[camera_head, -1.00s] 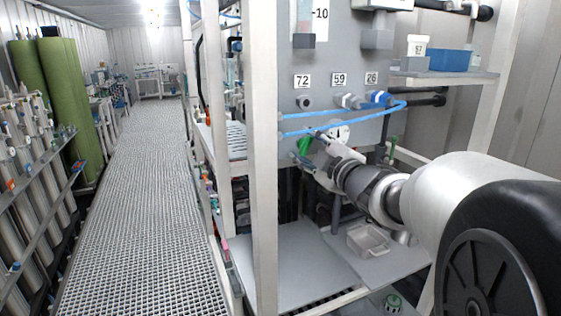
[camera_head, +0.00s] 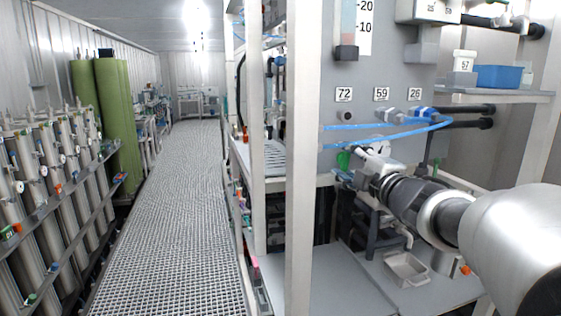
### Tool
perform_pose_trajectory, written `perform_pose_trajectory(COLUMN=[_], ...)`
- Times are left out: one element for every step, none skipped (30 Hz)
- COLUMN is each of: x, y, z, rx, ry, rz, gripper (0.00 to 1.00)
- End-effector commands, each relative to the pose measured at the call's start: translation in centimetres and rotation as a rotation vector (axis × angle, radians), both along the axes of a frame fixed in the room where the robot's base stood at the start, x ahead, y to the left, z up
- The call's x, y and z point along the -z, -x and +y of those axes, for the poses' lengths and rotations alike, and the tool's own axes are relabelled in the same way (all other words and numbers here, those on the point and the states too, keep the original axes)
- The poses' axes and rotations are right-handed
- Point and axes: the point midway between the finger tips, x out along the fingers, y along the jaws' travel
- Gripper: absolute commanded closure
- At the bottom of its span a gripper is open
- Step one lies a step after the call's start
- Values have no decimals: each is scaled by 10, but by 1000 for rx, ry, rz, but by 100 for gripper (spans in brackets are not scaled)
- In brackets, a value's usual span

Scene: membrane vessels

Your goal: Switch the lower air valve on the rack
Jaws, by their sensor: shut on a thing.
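A green valve handle (camera_head: 344,160) shows low on the grey rack panel, under the blue tubes, at right of centre in the head view. My gripper (camera_head: 354,164) reaches in from the right and is shut on this handle. The fingers and my wrist hide part of the handle and the valve body behind it. The handle's exact angle is too small to tell. A white round gauge is partly hidden just behind my gripper.
Blue tubes (camera_head: 385,133) run across the panel (camera_head: 400,75) just above my gripper. A white rack post (camera_head: 299,150) stands to its left. A small open tray (camera_head: 406,268) lies on the shelf below. A blue bin (camera_head: 498,77) stands at upper right. The grated aisle (camera_head: 165,220) is clear.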

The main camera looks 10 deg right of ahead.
Motion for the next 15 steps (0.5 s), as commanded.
perform_pose_trajectory(x=[-2,-2,-2,-2,-2,-2,-2,-2,-1,-1,-1,-1,-1,-1,-1], y=[0,0,0,0,0,0,0,0,0,0,0,0,0,0,0], z=[0,0,0,0,0,0,0,0,0,0,0,0,0,0,0], rx=[-1,-1,-1,-1,-1,-1,-1,-1,-1,-1,-1,-1,-1,-1,-1], ry=[3,3,3,3,3,3,3,2,2,2,2,1,1,1,1], rz=[-3,-3,-3,-3,-3,-3,-3,-3,-3,-2,-2,-2,-2,-2,-1], gripper=[81,81,81,81,55,53,51,49,46,44,42,39,37,37,37])
